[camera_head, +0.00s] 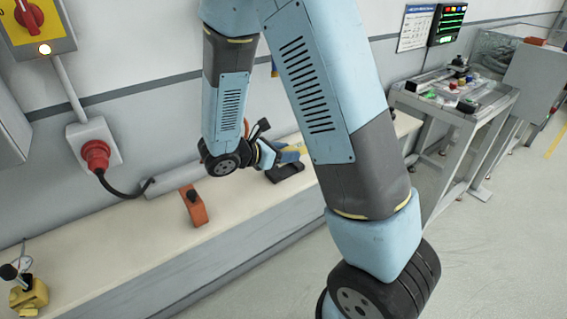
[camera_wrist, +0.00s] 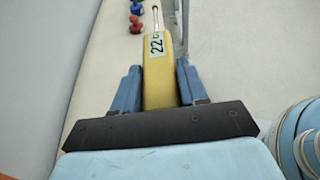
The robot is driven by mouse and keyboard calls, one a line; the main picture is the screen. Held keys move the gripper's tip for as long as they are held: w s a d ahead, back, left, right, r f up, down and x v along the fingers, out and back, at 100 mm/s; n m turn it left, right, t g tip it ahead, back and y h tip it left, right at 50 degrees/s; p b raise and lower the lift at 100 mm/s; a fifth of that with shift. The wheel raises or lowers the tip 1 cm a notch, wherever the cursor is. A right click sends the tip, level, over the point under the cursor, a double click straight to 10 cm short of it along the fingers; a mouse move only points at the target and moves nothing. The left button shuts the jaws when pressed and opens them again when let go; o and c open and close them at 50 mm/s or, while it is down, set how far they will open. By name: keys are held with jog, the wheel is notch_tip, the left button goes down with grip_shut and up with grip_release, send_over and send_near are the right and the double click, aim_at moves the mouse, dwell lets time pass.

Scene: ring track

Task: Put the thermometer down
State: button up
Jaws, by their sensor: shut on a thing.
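The thermometer is yellow, with a small display reading 22 and a thin metal probe at its far end. In the wrist view, the thermometer (camera_wrist: 158,85) sits between the two blue fingers of my gripper (camera_wrist: 160,88), which is shut on it. Its probe points away from me, toward the top of the picture. In the head view, my gripper (camera_head: 290,157) is over the far part of the long bench (camera_head: 120,240), and only a bit of yellow shows there. I cannot tell whether the thermometer touches the surface below.
An orange block-like tool (camera_head: 195,207) and a yellow device (camera_head: 28,293) stand on the bench. A black cable runs from a red plug (camera_head: 96,154) on the wall. Small red and blue objects (camera_wrist: 136,23) lie beyond the probe. A metal table (camera_head: 455,100) stands at the right.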

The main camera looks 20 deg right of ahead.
jog(key=w+f, duration=0.2)
jog(key=w, duration=0.1)
jog(key=w+f, duration=0.3)
jog(key=w+d+f, duration=0.1)
jog(key=w+f, duration=0.1)
jog(key=shift+w+f, duration=0.25)
jog(key=shift+w, duration=0.15)
jog(key=shift+w+f, duration=0.15)
jog(key=shift+f, duration=1.55)
jog(key=o, duration=1.1)
